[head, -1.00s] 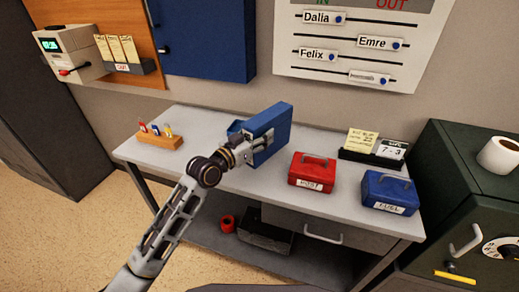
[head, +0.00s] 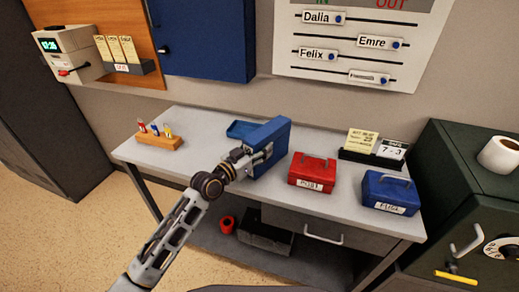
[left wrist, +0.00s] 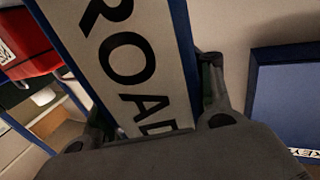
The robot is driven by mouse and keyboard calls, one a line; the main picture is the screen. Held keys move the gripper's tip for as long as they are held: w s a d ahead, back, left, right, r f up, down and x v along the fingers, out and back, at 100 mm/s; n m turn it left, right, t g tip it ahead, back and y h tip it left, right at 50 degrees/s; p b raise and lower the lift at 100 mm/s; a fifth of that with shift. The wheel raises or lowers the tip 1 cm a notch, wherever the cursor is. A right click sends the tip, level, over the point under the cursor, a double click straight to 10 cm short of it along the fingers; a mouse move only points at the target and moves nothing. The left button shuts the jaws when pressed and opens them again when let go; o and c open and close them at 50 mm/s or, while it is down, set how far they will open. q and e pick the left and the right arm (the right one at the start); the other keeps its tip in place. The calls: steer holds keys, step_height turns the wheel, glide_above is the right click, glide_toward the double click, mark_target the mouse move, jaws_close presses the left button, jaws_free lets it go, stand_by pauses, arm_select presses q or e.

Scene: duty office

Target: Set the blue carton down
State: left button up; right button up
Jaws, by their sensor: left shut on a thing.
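The blue carton (head: 271,146) stands on edge over the middle of the grey table, left of a red box. My left gripper (head: 257,153) is shut on it from the near left side. In the left wrist view the carton's pale label (left wrist: 130,50) with the letters ROAD fills the space between the fingers. I cannot tell whether the carton's lower edge touches the table. My right gripper is not in view.
The table (head: 205,148) is clear left of the carton, up to a wooden stamp rack (head: 160,140). A shallow blue tray (head: 240,129) lies behind the carton. The red box (head: 313,171) and blue cash box (head: 390,190) stand to the right.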

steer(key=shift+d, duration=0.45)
arm_select(q)
steer(key=o, duration=1.2)
steer(key=shift+f, duration=0.25)
steer(key=o, duration=0.3)
steer(key=shift+v, duration=0.8)
steer(key=v, duration=0.3)
steer(key=shift+s+a, duration=0.15)
steer(key=shift+s, duration=0.05)
steer(key=v, duration=0.7)
steer(key=shift+r+b, duration=0.15)
steer(key=shift+b, duration=0.25)
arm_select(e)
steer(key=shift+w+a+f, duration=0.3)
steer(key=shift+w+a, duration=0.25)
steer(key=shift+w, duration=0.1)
